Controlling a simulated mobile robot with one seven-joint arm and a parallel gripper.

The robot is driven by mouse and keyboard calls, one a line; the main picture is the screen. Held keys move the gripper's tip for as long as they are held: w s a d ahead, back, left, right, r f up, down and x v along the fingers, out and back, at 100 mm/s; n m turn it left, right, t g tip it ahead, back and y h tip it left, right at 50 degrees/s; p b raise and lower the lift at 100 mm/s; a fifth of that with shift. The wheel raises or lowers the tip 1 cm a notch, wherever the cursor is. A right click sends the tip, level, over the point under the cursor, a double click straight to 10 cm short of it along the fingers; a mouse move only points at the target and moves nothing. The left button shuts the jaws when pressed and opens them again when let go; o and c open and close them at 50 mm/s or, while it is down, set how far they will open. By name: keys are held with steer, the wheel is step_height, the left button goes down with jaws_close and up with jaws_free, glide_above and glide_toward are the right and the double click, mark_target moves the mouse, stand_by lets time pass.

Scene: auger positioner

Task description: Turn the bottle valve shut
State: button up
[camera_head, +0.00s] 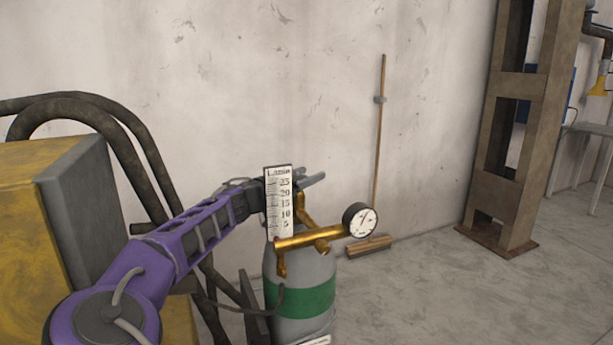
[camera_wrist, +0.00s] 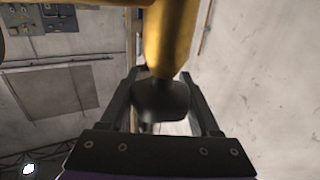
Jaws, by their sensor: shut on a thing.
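The grey gas bottle (camera_head: 303,270) with a green band stands upright in the head view. A brass valve body with a regulator (camera_head: 308,238) sits on its top. A dark valve knob (camera_wrist: 160,103) sits at the end of the brass stem (camera_wrist: 170,45) in the wrist view. My gripper (camera_head: 312,180) reaches in from the left at the bottle's top, partly behind the white scale. In the wrist view its two fingers (camera_wrist: 162,92) stand on either side of the knob, shut on it. The knob is hidden in the head view.
A yellow and grey machine (camera_head: 75,215) with dark hoses is at left. A broom (camera_head: 379,150) leans on the wall.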

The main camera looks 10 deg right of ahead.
steer(key=shift+m+g+h, duration=0.3)
steer(key=m+g+h, duration=0.1)
steer(key=g, duration=0.1)
steer(key=m+g+h+p, duration=0.1)
steer(key=m+g, duration=0.1)
steer(key=s+m+g+p, duration=0.1)
steer(key=g, duration=0.1)
steer(key=shift+d+r+h, duration=0.2)
steer(key=shift+d+h, duration=0.1)
steer(key=shift+h, duration=0.1)
steer(key=m+g+p, duration=0.2)
steer(key=g, duration=0.1)
steer(key=s+m+g+p, duration=0.1)
steer(key=g+p, duration=0.1)
steer(key=g, duration=0.1)
steer(key=shift+m+p, duration=0.35)
steer(key=shift+m, duration=0.05)
steer(key=shift+s+f+m+g+p, duration=0.15)
steer(key=shift+f+m+g+p, duration=0.1)
steer(key=shift+m+g+p, duration=0.35)
steer(key=o, duration=1.4)
steer(key=shift+c, duration=0.2)
steer(key=shift+r, duration=0.1)
